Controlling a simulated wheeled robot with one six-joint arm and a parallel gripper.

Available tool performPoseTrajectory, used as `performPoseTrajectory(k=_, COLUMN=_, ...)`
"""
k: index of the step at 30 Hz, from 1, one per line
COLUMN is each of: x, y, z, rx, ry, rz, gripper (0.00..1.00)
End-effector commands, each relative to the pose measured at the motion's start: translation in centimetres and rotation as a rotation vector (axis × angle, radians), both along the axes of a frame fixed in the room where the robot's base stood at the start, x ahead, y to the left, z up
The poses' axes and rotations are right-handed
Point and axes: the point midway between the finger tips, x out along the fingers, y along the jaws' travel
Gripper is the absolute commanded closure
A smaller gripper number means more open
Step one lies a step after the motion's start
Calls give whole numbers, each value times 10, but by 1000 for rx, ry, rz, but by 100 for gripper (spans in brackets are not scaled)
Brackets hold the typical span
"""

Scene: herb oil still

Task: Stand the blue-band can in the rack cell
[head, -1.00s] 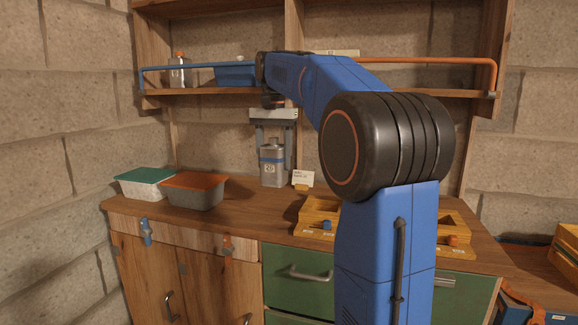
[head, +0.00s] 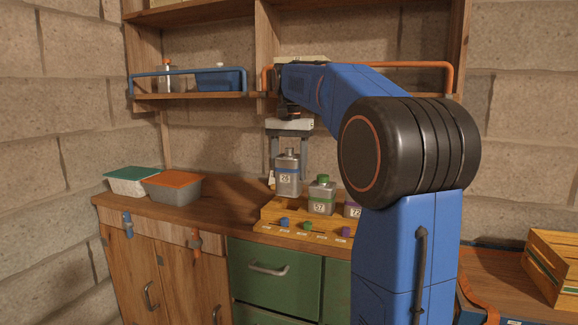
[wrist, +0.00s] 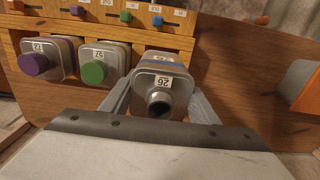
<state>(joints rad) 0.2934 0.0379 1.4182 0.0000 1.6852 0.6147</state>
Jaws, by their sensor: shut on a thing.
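The blue-band can (head: 288,176), metal with an open neck and a label reading 26, hangs upright in my gripper (head: 290,165). In the wrist view the can (wrist: 160,76) sits between both fingers. The yellow wooden rack (head: 268,214) stands on the counter below, with blue (head: 284,222), green (head: 307,226) and purple (head: 346,231) knobs along its front. The can is over the rack's left end, behind the blue knob. Its base is near rack height; whether it has entered a cell cannot be told.
A green-capped can (head: 322,196) marked 57 stands in the rack close right of the held can. A purple-capped can (wrist: 40,60) stands beyond it. Two lidded tubs (head: 172,188) are at the counter's left. A shelf with a rail (head: 190,72) runs above.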

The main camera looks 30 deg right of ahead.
Motion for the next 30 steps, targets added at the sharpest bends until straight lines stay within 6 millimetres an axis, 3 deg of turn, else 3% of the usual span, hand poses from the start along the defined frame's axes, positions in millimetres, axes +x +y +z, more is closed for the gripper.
performPoseTrajectory(k=30, x=0, y=0, z=-53, rx=-1, ry=-1, rz=0, gripper=86)
